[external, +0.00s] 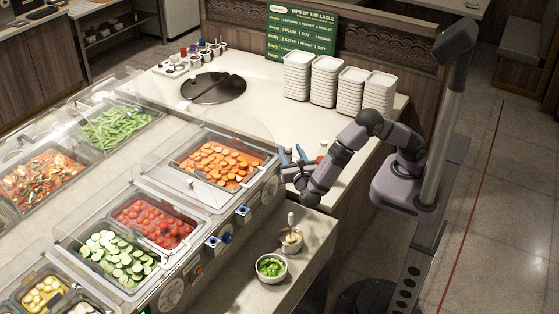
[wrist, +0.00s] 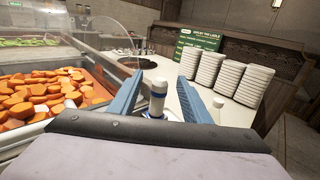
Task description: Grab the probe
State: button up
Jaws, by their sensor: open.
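My gripper (external: 291,154) is open, with its two blue fingers spread over the counter beside the carrot pan.
The carrot pan (external: 216,163) with its clear guard stands left of my gripper. Stacks of white plates (external: 297,76) and a green sign (external: 300,33) stand at the back. A round dark lid (external: 214,88) is in the counter. A bowl of greens (external: 271,267) stands in front.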

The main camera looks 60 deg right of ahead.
aim_at(288, 146)
jog(key=shift+p+x, duration=1.95)
jog(key=shift+x, duration=1.1)
jog(key=shift+w+d+f, duration=0.3)
jog(key=shift+w+d, duration=0.1)
jog(key=shift+d, duration=0.15)
grip_shut()
